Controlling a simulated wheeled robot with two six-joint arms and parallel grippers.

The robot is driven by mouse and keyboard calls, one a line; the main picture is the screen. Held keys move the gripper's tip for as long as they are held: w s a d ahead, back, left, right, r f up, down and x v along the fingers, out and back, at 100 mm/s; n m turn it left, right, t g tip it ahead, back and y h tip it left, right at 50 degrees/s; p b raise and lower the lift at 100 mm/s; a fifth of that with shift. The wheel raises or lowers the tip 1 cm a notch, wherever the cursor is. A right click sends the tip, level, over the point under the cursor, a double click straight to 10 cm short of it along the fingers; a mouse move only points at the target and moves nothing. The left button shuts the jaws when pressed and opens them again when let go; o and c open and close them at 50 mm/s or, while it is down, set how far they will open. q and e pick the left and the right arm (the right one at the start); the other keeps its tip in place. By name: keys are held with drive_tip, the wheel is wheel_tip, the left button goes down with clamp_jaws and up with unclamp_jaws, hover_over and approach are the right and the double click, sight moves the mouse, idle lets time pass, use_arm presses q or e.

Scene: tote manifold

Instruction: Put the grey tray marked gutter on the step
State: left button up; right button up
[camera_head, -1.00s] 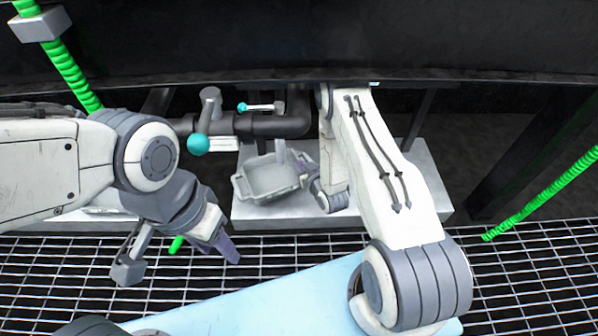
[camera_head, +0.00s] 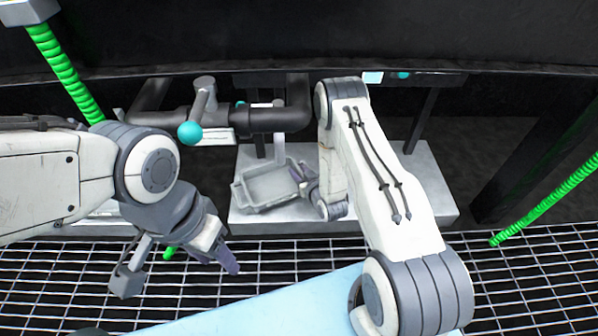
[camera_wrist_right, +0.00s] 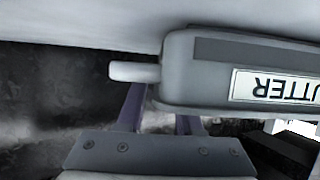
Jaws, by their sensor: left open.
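The grey tray (camera_head: 268,187) is at the left part of the pale metal step (camera_head: 405,200) in the head view. It sits a little askew, open side up. In the right wrist view its labelled wall (camera_wrist_right: 205,75) shows upside down, with "UTTER" readable, close to a pale surface. My right gripper (camera_head: 303,174) is at the tray's right end. Its purple fingers (camera_wrist_right: 160,108) reach the handle and wall, with tips partly hidden, so I cannot tell whether they grip. My left gripper (camera_head: 222,258) is open and empty above the grating, in front and left of the tray.
A dark pipe (camera_head: 275,119) with a teal-knobbed lever (camera_head: 190,131) runs behind the tray. A thin post stands just behind the tray. Green hoses (camera_head: 65,75) hang at both sides. The step's right part is clear beyond my right arm.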

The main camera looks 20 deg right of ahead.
drive_tip(key=shift+s+r+p, duration=0.25)
drive_tip(key=shift+r+p, duration=0.05)
drive_tip(key=shift+p, duration=0.05)
drive_tip(key=p+v, duration=0.7)
drive_tip(key=v, duration=0.3)
drive_tip(key=shift+s+r, duration=0.15)
drive_tip(key=shift+s, duration=0.5)
drive_tip(key=shift+d, duration=0.1)
